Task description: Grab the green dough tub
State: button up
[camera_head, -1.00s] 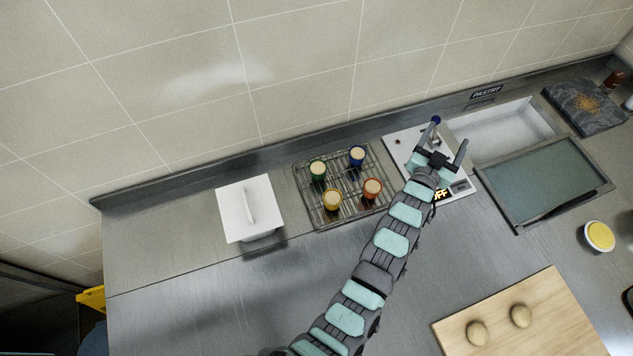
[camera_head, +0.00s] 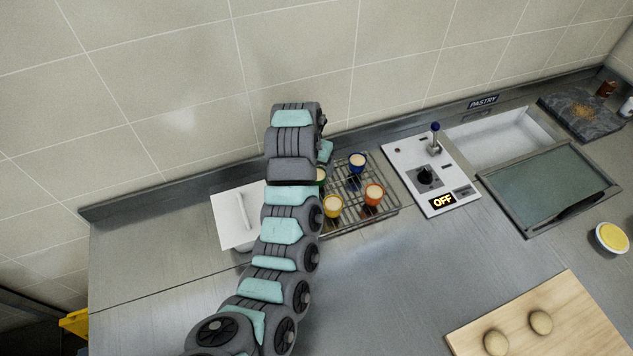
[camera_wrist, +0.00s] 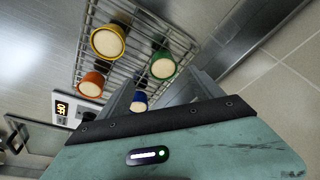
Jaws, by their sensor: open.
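The green dough tub (camera_head: 320,178) stands on the wire rack, partly hidden behind my arm in the head view. In the wrist view the green tub (camera_wrist: 163,66), with pale dough on top, shows just beyond and between the fingertips. My gripper (camera_wrist: 166,80) is open and empty, its two grey fingers spread. In the head view my arm hides most of the gripper. I cannot tell whether the fingers touch the tub.
A yellow tub (camera_head: 333,206), an orange tub (camera_head: 373,194) and a blue tub (camera_head: 357,162) share the wire rack (camera_head: 394,208). A white lidded box (camera_head: 228,218) stands left of it. A switch panel reading OFF (camera_head: 408,156) is to the right.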

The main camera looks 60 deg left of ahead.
aim_at(318, 176)
jog(key=x, duration=0.5)
jog(key=shift+w+a+f, duration=0.1)
jog(key=shift+a, duration=0.05)
jog(key=shift+w+a+f+p, duration=0.15)
jog(key=shift+a+f+p, duration=0.15)
jog(key=shift+f, duration=0.4)
jog(key=shift+w+a+f+p, duration=0.15)
jog(key=shift+a+f, duration=0.2)
jog(key=shift+f, duration=0.35)
jog(key=shift+x, duration=1.1)
jog(key=shift+c, duration=0.6)
jog(key=c, duration=1.4)
jog(key=shift+r, duration=0.1)
